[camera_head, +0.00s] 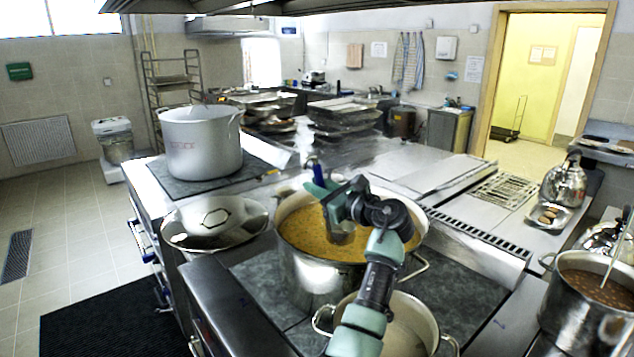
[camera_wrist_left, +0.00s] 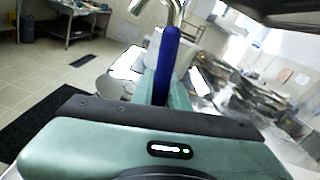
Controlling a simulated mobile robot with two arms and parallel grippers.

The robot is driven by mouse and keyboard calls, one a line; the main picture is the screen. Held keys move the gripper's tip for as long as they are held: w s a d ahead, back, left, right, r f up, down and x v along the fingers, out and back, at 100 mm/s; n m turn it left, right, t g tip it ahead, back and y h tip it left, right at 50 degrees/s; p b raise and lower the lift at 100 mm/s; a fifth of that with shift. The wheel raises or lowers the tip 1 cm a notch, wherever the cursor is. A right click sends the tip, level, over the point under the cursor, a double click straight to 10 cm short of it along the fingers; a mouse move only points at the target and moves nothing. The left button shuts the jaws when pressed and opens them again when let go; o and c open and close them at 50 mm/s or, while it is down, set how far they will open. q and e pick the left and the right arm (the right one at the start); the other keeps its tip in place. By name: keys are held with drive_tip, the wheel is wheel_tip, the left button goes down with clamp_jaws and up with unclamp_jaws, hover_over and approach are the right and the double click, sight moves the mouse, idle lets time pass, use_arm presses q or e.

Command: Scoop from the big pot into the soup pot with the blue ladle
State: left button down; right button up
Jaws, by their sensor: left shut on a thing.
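A large steel pot (camera_head: 308,275) of yellow-orange soup stands on the stove at the middle of the head view. My left gripper (camera_head: 322,190) is over this pot, shut on the blue handle of the ladle (camera_head: 319,174). In the left wrist view the blue handle (camera_wrist_left: 168,62) stands between the two green fingers (camera_wrist_left: 165,92). A metal part that looks like the ladle's bowl (camera_head: 341,236) is low in the pot, at the soup; its contents are unclear. A smaller steel pot (camera_head: 408,340) stands in front, partly hidden by my left arm. My right gripper is out of view.
A big aluminium pot (camera_head: 203,150) stands behind to the left. Another pot (camera_head: 570,318) with brown contents is at the right edge, near a kettle (camera_head: 564,184). Bare counter (camera_head: 458,292) shows right of the smaller pot.

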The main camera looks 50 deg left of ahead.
sight(316, 167)
use_arm(q)
wheel_tip(316, 167, down, 9)
drive_tip(key=b, duration=0.3)
drive_tip(key=shift+f, duration=0.2)
drive_tip(key=shift+r, duration=0.15)
idle(1.4)
drive_tip(key=shift+r, duration=7.05)
drive_tip(key=shift+s+f, duration=0.1)
